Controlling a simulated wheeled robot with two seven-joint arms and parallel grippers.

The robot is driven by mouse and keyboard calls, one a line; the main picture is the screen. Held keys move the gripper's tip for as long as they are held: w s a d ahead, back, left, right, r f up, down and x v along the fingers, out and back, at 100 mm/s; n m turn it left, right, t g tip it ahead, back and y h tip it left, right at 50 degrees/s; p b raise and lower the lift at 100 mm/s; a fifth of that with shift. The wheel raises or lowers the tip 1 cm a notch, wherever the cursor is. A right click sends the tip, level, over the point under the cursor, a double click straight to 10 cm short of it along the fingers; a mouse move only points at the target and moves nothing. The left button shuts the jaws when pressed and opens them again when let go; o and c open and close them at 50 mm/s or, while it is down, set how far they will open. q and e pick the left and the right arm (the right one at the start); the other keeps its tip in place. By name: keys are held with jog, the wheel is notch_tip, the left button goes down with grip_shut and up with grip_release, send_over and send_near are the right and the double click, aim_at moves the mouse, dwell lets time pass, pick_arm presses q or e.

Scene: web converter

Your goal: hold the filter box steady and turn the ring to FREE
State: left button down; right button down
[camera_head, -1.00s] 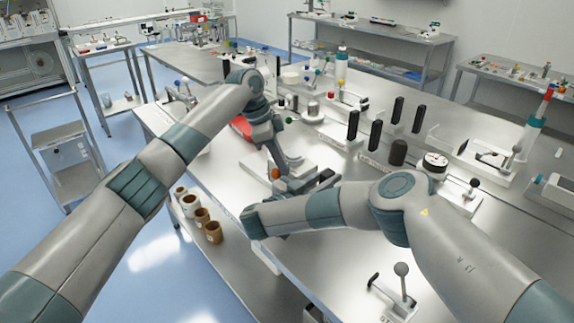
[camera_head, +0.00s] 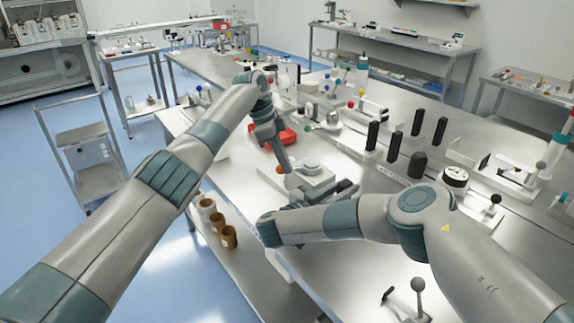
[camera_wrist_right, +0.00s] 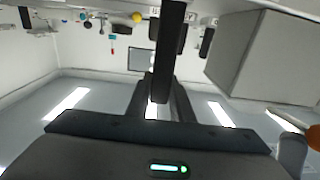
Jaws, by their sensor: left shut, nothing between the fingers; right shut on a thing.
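The pale filter box (camera_head: 319,184) sits on the steel bench in the head view, with a grey round ring (camera_head: 311,168) on top. Its lettering is too small to read. My left gripper (camera_head: 287,170) is shut and empty, pointing down at the left side of the box, beside the ring; I cannot tell whether it touches. My right gripper (camera_head: 325,198) is low at the near side of the box. In the right wrist view it is shut on a dark bar (camera_wrist_right: 170,50); what the bar belongs to is unclear. A grey box-like body (camera_wrist_right: 262,58) also shows there.
Black upright posts (camera_head: 395,146) and a dial (camera_head: 455,177) stand to the right. A ball-topped lever (camera_head: 418,285) stands at the front. Brown rolls (camera_head: 229,237) sit below the bench's left edge.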

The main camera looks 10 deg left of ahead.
pick_arm(q)
jog(key=shift+w+a+f, duration=0.15)
jog(key=shift+a, duration=0.4)
pick_arm(e)
jog(key=shift+s+d+f, duration=0.2)
jog(key=shift+d+f, duration=0.05)
jog(key=shift+f, duration=0.25)
pick_arm(q)
jog(key=shift+w+a+r, duration=0.1)
jog(key=shift+r, duration=0.5)
pick_arm(e)
jog(key=shift+d, duration=0.1)
pick_arm(q)
jog(key=v, duration=1.1)
jog(key=shift+s+d, duration=0.35)
jog(key=shift+d, duration=0.05)
pick_arm(e)
jog(key=shift+a, duration=0.35)
pick_arm(q)
jog(key=shift+r, duration=0.1)
jog(key=shift+w, duration=0.1)
pick_arm(e)
jog(key=shift+r, duration=0.25)
